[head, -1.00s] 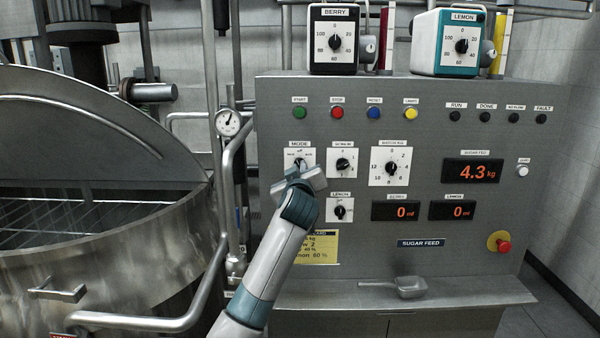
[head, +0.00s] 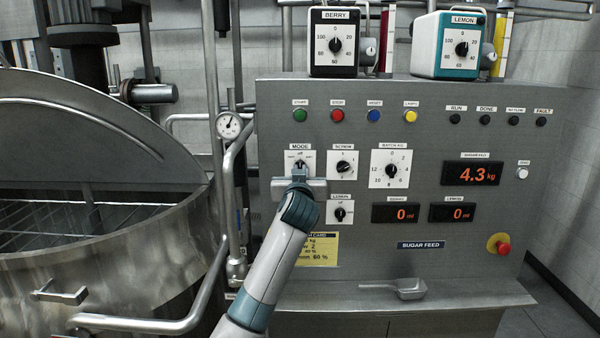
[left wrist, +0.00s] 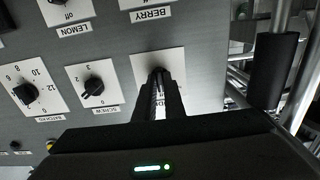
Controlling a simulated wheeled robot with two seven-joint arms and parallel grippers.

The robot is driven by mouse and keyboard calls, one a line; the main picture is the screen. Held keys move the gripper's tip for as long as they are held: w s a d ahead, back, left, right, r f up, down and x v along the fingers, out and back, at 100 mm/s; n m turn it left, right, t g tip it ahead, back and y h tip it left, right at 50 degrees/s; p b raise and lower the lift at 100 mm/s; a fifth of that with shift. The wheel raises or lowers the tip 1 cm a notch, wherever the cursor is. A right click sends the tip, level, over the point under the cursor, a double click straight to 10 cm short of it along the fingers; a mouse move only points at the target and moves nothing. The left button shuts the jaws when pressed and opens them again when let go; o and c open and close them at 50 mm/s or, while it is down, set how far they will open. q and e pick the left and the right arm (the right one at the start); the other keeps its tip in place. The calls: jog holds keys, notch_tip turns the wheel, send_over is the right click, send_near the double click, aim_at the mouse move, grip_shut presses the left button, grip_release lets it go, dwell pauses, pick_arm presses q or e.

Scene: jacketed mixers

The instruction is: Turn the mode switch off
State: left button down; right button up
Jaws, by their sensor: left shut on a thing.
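The mode switch (head: 299,162) is a small black knob on a white plate labelled MODE, at the panel's left side below the green start button. My left gripper (head: 299,172) is at the plate from below, its fingers shut on the knob. In the left wrist view, which is upside down, the two dark fingers (left wrist: 158,98) close around the mode knob (left wrist: 157,74). The fingers hide most of the knob and part of its plate. In the head view the knob's visible part looks roughly upright, near the "off" mark at the top. My right gripper is not in view.
The screw dial (head: 342,166) is just right of the mode plate, and the lemon knob (head: 340,213) is below that dial. A bent steel pipe (head: 229,180) and the large steel vessel (head: 110,275) stand to the left. A scoop (head: 408,289) lies on the lower ledge.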

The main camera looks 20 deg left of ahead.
pick_arm(q)
jog(key=c, duration=1.8)
grip_release()
jog(key=shift+c, duration=0.2)
jog(key=shift+s, duration=0.15)
jog(key=b+v, duration=0.6)
jog(key=v, duration=1.1)
jog(key=shift+s, duration=0.1)
